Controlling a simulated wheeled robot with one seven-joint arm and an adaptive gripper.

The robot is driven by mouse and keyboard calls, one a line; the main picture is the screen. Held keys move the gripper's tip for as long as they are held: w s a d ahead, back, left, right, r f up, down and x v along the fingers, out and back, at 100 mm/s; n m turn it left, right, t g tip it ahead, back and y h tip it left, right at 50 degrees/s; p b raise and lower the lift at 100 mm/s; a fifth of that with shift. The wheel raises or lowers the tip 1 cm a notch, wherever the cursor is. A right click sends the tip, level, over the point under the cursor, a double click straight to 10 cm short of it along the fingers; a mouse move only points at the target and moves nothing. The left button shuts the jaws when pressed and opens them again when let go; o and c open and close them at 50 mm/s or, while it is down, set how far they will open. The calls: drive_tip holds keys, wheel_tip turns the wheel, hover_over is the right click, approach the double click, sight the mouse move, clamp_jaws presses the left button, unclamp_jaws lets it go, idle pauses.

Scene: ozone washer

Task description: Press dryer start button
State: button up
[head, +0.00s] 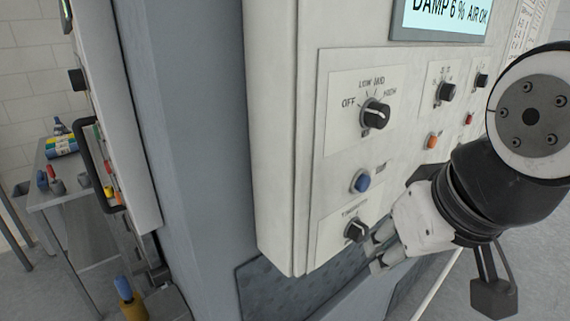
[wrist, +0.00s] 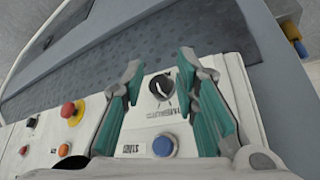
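A blue round button (head: 360,181) sits on the white control panel (head: 310,235), between the upper and lower dial plates. It also shows in the wrist view (wrist: 163,145), with a label beside it that appears to read START. My gripper (head: 376,254) is in front of the panel's lower part, close to the lower black knob (head: 356,229) and below and right of the blue button. In the wrist view my gripper (wrist: 160,70) is open and empty, its teal-padded fingers apart, with the lower knob (wrist: 161,87) and the blue button seen between them. Contact with the panel cannot be told.
A larger black knob (head: 376,113) marked OFF, LOW and MID is above the button. An orange button (head: 432,141) and a red button (head: 469,118) are to the right. A display (head: 445,18) reads DAMP 6% AIR OK. A side table (head: 58,196) stands at far left.

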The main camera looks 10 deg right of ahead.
clamp_jaws()
idle(1.0)
